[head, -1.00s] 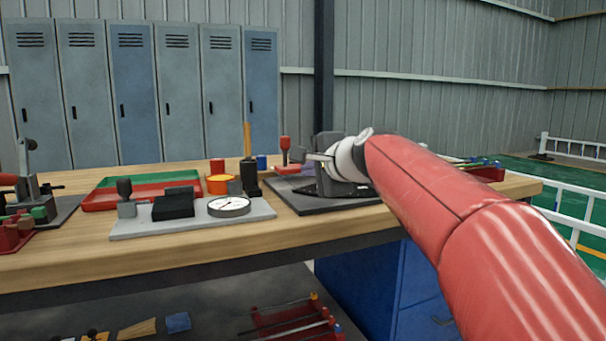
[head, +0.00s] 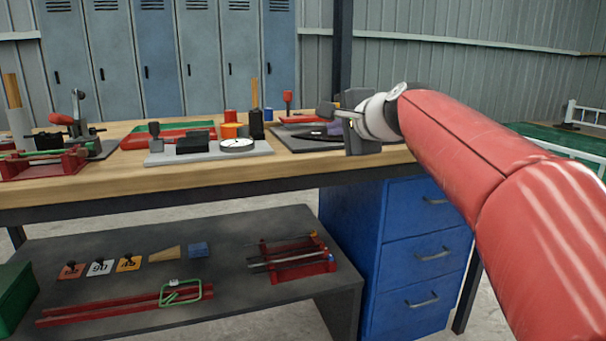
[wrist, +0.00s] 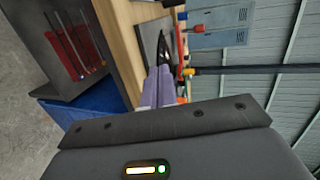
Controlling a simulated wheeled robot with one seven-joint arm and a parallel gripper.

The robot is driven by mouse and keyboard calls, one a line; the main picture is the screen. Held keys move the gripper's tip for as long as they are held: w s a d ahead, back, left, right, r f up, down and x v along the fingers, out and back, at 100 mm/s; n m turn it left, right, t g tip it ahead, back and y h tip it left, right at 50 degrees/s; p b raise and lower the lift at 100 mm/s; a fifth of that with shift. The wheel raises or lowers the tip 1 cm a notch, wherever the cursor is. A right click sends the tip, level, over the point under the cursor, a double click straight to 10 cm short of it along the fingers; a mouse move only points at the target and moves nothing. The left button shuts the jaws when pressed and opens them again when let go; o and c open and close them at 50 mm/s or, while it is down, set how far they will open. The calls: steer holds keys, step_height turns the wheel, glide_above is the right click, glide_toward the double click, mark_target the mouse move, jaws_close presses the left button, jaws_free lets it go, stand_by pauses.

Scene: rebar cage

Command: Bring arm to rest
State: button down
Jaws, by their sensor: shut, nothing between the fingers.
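My red arm reaches in from the right of the head view and ends in my gripper (head: 338,111). My gripper is in front of the right part of the wooden workbench (head: 85,186), near a dark plate (head: 290,137) with tools on it. In the wrist view the fingers of my gripper (wrist: 158,88) are together, with nothing held. The wrist view is turned on its side and shows the bench (wrist: 115,45) beyond the fingers.
A grey plate with a dial gauge (head: 237,145) lies on the bench. A blue drawer cabinet (head: 425,255) stands below. The lower shelf (head: 110,290) holds a red rack with rods (head: 300,262) and red bars (head: 100,313). Lockers (head: 155,60) stand behind.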

steer(key=s+d+f+n+g+h+p, duration=0.1)
steer(key=s+d+f+n+g+h, duration=0.1)
steer(key=s+f, duration=0.7)
steer(key=s+d+f+n+g+h+p, duration=0.1)
steer(key=s+d+f+n+g+h, duration=0.1)
steer(key=s+f+n, duration=0.4)
steer(key=s+d+f+n+g+h+p, duration=0.1)
steer(key=s+d+f+n+g+h, duration=0.1)
steer(key=s+f, duration=1)
steer(key=s+d+n+g, duration=0.1)
steer(key=s+d+n, duration=0.1)
steer(key=s, duration=0.3)
steer(key=shift+s+d+n+g, duration=0.3)
steer(key=shift+s+n+g, duration=0.1)
steer(key=shift+n, duration=0.2)
